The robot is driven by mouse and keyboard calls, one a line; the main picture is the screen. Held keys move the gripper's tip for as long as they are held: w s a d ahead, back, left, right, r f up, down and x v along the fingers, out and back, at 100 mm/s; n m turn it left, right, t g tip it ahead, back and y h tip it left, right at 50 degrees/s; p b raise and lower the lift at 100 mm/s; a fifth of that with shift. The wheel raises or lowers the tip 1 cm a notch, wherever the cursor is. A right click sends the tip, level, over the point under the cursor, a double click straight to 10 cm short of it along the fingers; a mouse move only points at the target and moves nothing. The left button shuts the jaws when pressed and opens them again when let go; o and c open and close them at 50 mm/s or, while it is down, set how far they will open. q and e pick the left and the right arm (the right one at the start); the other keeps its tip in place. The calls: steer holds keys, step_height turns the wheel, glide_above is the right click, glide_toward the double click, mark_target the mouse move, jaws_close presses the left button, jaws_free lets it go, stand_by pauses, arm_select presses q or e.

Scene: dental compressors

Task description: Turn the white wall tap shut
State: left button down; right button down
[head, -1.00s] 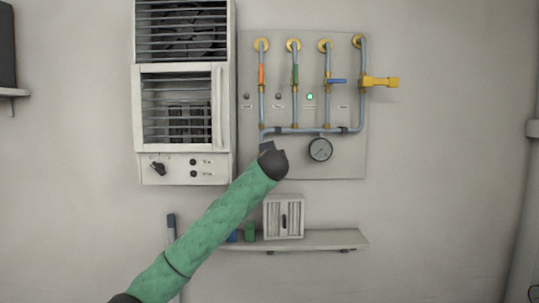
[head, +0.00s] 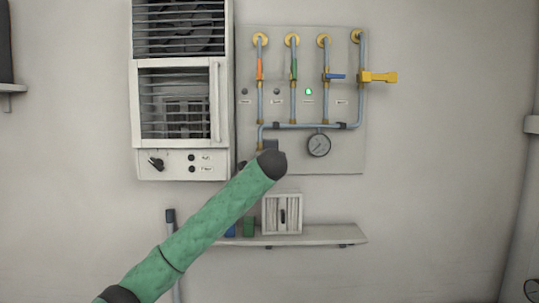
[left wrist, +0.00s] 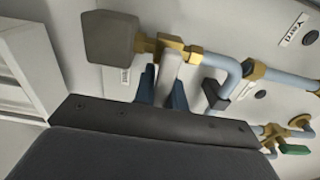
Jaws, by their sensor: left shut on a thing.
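The white tap handle (left wrist: 170,72) shows in the left wrist view, on a brass valve body (left wrist: 172,46) in the pipework. My left gripper (left wrist: 163,84) has its two dark blue fingers on either side of this handle, shut on it. In the head view my green left arm reaches up from the lower left. Its dark wrist end (head: 272,164) is in front of the lower left of the pipe panel. It hides the white tap and most of the gripper there. My right gripper is in neither view.
The wall panel (head: 345,155) has orange (head: 260,69), green (head: 294,69), blue (head: 337,76) and yellow (head: 379,77) handles, a lit green lamp (head: 308,91) and a gauge (head: 319,145). A louvred unit (head: 183,165) is to the left. A shelf (head: 320,236) carries a small box (head: 283,213).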

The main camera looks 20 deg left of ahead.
arm_select(q)
steer(key=shift+d+f, duration=0.1)
steer(key=shift+f, duration=0.1)
steer(key=c, duration=1.4)
jaws_free()
steer(key=shift+c, duration=0.2)
steer(key=shift+r, duration=0.1)
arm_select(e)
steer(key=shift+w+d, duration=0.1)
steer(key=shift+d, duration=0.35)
